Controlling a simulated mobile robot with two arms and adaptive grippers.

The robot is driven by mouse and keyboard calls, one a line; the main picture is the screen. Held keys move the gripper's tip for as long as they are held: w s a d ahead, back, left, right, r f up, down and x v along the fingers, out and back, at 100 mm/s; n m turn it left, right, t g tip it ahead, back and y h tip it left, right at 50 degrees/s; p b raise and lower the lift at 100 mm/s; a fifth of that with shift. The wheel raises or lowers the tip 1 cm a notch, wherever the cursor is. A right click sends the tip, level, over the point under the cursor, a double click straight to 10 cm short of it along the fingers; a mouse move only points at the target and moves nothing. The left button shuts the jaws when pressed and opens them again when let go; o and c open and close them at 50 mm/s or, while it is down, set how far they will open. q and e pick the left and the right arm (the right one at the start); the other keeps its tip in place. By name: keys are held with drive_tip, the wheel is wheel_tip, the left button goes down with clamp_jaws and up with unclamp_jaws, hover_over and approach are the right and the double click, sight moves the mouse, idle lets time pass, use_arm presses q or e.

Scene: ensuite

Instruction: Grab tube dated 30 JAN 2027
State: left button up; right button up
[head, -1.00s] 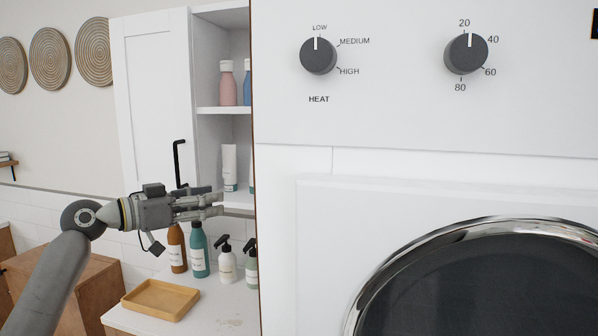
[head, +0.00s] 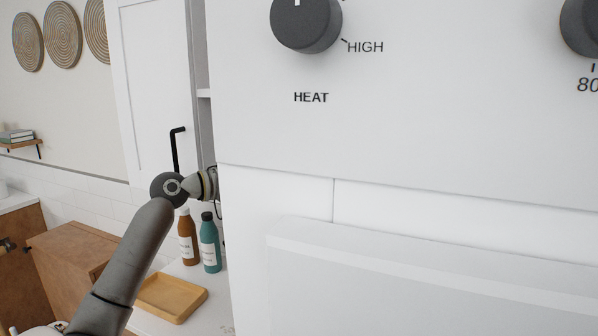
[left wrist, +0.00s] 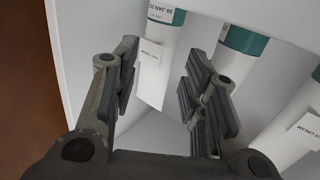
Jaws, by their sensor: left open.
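In the left wrist view, my left gripper (left wrist: 162,95) is open, with its fingers apart on either side of a white tube (left wrist: 153,62). A second white tube (left wrist: 233,55) with a teal band stands behind the right finger. A third tube (left wrist: 292,130), labelled with a word ending in CREAM, is at the right edge. Dates on these two are not visible. In the head view the machine hides my left gripper and the tubes.
A white machine with knobs (head: 420,130) fills the right of the head view, close beside my left arm. A white cabinet door (head: 150,90) stands left of the shelves. Brown (head: 187,238) and teal (head: 209,243) bottles and a wooden tray (head: 170,298) sit on the counter below.

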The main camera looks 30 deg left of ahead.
use_arm(q)
drive_tip(key=p+x, duration=0.1)
drive_tip(key=x, duration=0.1)
drive_tip(key=p+x, duration=0.1)
drive_tip(key=x, duration=0.1)
drive_tip(key=shift+d+r+p, duration=0.15)
drive_tip(key=shift+r+p, duration=0.1)
drive_tip(key=shift+p, duration=0.1)
drive_tip(key=shift+w+d+f, duration=0.2)
drive_tip(key=shift+w+d, duration=0.05)
drive_tip(key=shift+w, duration=0.2)
drive_tip(key=shift+s+a, duration=0.1)
drive_tip(key=c, duration=0.7)
drive_tip(key=shift+c, duration=0.3)
use_arm(e)
drive_tip(key=r, duration=0.1)
drive_tip(key=w+r, duration=0.1)
drive_tip(key=r, duration=0.1)
drive_tip(key=shift+a+r, duration=0.1)
